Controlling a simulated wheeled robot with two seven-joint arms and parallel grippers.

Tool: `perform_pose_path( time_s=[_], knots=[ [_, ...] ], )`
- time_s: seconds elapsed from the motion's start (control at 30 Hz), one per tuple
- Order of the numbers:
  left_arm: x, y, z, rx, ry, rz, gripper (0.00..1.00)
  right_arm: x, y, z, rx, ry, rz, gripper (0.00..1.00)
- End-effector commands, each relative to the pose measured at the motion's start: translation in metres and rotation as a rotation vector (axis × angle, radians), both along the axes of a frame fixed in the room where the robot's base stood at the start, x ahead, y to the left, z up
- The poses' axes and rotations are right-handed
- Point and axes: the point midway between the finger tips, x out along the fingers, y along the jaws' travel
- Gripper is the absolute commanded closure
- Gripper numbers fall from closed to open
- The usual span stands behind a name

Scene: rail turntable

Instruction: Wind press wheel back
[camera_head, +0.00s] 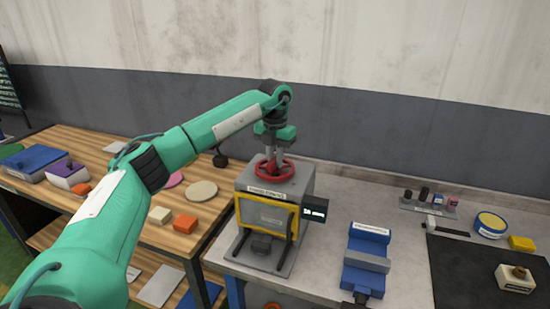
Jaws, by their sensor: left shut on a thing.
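The press wheel (264,171) is a red handwheel lying flat on top of the grey press (248,184). The press has a yellow frame on its front and a small dark display (315,211) on its right side. My left gripper (274,168) reaches down from above and is shut on the red wheel. Its fingers hide part of the wheel's middle. My right gripper does not show.
A blue vise (366,275) stands right of the press on the grey bench. A rack of small tools (428,207), a hammer (445,229) and a dark mat (470,270) lie further right. The wooden table (120,200) at left holds several blocks and discs.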

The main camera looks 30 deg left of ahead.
Motion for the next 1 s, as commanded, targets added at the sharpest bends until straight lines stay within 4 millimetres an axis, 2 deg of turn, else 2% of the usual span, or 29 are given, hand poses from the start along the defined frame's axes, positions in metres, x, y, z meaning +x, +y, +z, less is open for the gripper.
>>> perform_pose_path(
  time_s=[1.0],
  knots=[
    [0.0005, 0.0003, 0.002, -0.001, -0.003, 0.966, 1.0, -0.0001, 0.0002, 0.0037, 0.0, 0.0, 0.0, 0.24]
  ],
)
